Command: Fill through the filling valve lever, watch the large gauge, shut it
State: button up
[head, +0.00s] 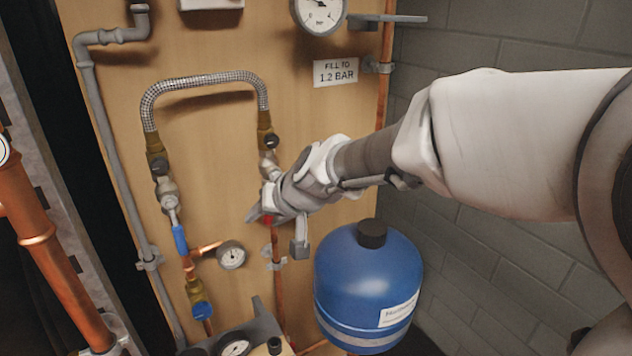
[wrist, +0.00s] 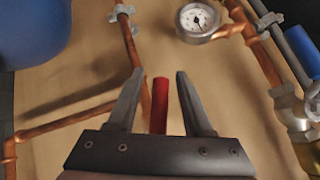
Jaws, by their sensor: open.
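A red lever (wrist: 160,105) stands between the open fingers of my gripper (wrist: 158,80) in the wrist view, with a gap on both sides. In the head view my gripper (head: 265,213) is at the right-hand copper pipe, below a valve; only a bit of red (head: 267,221) shows there, and the gripper hides the rest. The large gauge (head: 319,14) is cut by the top edge of the head view; its needle is too small to read surely. A sign (head: 336,71) below it says "FILL TO 1.2 BAR".
A braided hose (head: 205,80) arches between two valves. A blue-handled lever (head: 180,239) hangs on the left pipe, beside a small gauge (head: 231,255). A blue vessel (head: 368,285) stands right of and below my gripper. A grey pipe (head: 112,150) runs down the board's left side.

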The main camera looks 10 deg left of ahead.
aim_at(266, 217)
jog(key=p+v, duration=0.3)
jog(key=v, duration=1.3)
jog(key=shift+s+r, duration=0.2)
jog(key=shift+d, duration=0.1)
